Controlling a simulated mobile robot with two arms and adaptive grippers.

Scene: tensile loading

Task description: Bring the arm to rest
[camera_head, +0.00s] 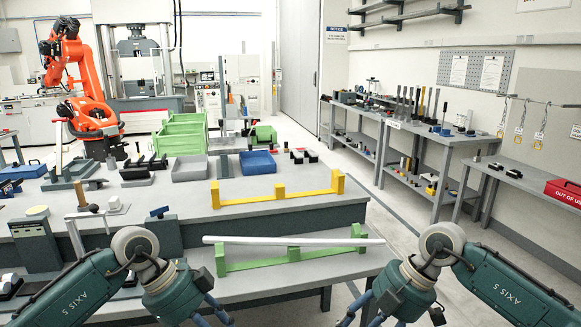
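My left arm comes in from the lower left, and its gripper (208,307) points down at the bottom edge. My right arm comes in from the lower right, with its gripper (392,312) also low at the bottom edge. Both grippers' fingertips are cut off by the frame, so their opening cannot be judged. Neither shows a thing held. A long white rod (290,241) lies across the green stand (275,262) on the lower front shelf, between and beyond the grippers. The rod looks apart from both grippers.
A yellow stand (280,197) is on the grey workbench behind. A blue tray (257,162), a grey tray (190,168) and green crates (182,133) are farther back. An orange robot arm (85,85) stands at back left. Side tables (435,135) line the right wall, with open floor before them.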

